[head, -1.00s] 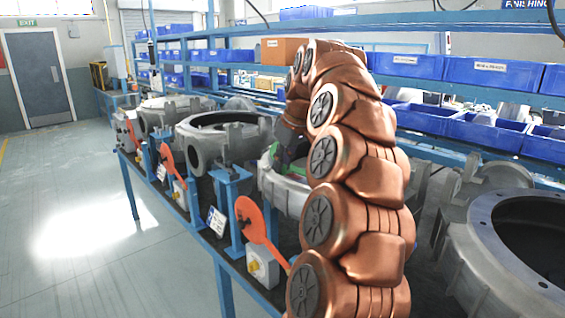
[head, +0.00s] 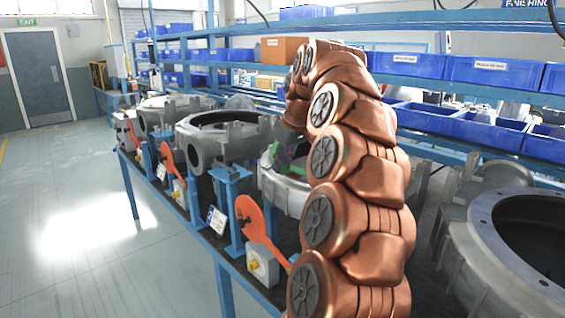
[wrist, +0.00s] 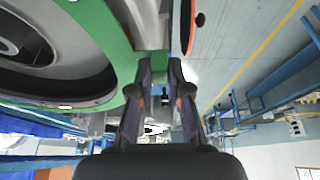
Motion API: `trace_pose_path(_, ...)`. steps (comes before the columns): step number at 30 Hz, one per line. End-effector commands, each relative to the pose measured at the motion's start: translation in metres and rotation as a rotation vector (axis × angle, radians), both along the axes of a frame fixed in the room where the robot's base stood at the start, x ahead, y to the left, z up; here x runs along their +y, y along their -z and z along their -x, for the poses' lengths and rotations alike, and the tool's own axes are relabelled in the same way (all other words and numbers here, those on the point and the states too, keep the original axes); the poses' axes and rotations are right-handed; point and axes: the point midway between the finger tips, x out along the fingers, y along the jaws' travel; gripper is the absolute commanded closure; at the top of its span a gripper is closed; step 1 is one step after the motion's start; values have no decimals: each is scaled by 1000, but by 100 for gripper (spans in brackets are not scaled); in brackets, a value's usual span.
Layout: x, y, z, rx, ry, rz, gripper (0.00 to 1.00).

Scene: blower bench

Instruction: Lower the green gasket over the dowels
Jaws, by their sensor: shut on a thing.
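The green gasket (wrist: 112,38) shows in the wrist view as a curved green band along a grey round housing (wrist: 60,85). Its tab lies between the two fingertips of my gripper (wrist: 159,70), which is shut on it. In the head view a small part of the green gasket (head: 268,161) shows above the near rim of a pale housing (head: 283,191), left of my copper arm. My arm hides most of the gasket and that housing there. I cannot make out the dowels, or whether the gasket touches the housing.
More grey housings (head: 222,140) stand in a row on the blue-framed bench. Orange levers (head: 255,222) stick up along its front edge. A large housing (head: 515,235) stands close on the right. Blue bins (head: 490,72) fill the rack behind. The floor (head: 80,230) to the left is clear.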

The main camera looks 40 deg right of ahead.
Motion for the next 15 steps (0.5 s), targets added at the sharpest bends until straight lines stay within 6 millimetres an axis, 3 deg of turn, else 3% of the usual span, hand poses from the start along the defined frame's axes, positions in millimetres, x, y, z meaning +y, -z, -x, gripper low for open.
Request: trace_pose_path(15,0,5,0,0,0,0,100)
